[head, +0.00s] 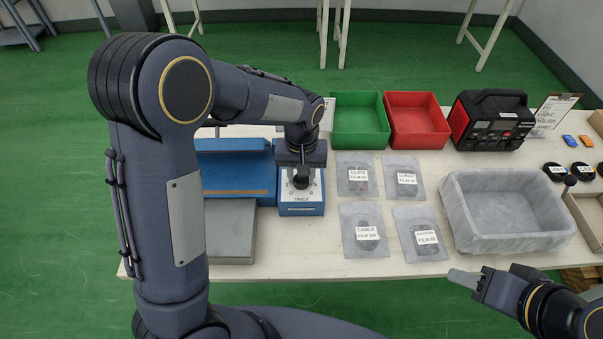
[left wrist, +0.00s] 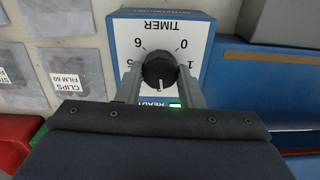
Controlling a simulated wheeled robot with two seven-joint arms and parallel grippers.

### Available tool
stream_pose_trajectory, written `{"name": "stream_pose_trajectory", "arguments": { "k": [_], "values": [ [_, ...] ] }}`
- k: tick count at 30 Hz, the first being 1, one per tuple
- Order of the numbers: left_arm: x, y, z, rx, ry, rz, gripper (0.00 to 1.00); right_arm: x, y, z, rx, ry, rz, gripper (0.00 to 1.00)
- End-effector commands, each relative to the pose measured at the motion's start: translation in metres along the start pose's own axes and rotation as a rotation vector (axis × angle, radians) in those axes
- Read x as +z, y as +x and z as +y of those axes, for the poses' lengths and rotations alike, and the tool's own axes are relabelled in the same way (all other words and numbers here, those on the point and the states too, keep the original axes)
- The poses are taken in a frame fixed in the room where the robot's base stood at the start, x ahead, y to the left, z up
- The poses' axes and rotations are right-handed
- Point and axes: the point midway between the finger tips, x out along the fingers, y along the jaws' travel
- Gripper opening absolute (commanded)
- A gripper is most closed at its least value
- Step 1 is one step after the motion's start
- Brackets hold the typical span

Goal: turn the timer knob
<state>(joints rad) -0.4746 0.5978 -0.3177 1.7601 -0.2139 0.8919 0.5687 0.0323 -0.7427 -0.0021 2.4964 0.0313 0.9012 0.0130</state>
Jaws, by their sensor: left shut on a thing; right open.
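The timer is a blue box (head: 301,208) with a white dial face, standing on the table; its face also shows in the left wrist view (left wrist: 165,24). Its black knob (left wrist: 159,70) sits in the middle of the dial, with numbers around it and a lit green light near the word READY. My left gripper (left wrist: 159,75) is shut on the knob, one finger on each side; in the head view (head: 300,178) it comes down onto the dial from above and partly hides it. My right gripper (head: 466,280) is open and empty near the table's front edge, apart from the timer.
A blue machine with a grey front (head: 230,240) stands left of the timer. Several labelled film bags (head: 366,230) lie to its right. Behind are a green bin (head: 359,118), a red bin (head: 416,120) and a red-black device (head: 491,120). A lined grey tray (head: 452,212) is at right.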

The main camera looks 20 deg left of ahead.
Motion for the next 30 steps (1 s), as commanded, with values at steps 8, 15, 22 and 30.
{"name": "stream_pose_trajectory", "arguments": {
  "k": [8, 15, 22, 30],
  "values": [
    [-0.0012, -0.0022, 0.0001, 0.002, -0.257, 0.005, 0.11, -0.0015, -0.0029, -0.0013, 0.000, 0.000, 0.000, 0.44],
    [-0.0011, -0.0024, -0.0002, 0.003, -0.447, 0.005, 0.11, -0.0030, -0.0059, -0.0027, 0.000, 0.000, 0.000, 0.44],
    [-0.0012, -0.0020, -0.0006, 0.003, -0.570, 0.005, 0.11, -0.0040, -0.0080, -0.0037, 0.000, 0.000, 0.000, 0.44],
    [-0.0013, -0.0017, -0.0008, 0.004, -0.637, 0.005, 0.11, -0.0045, -0.0090, -0.0041, 0.000, 0.000, 0.000, 0.44]
  ]
}}
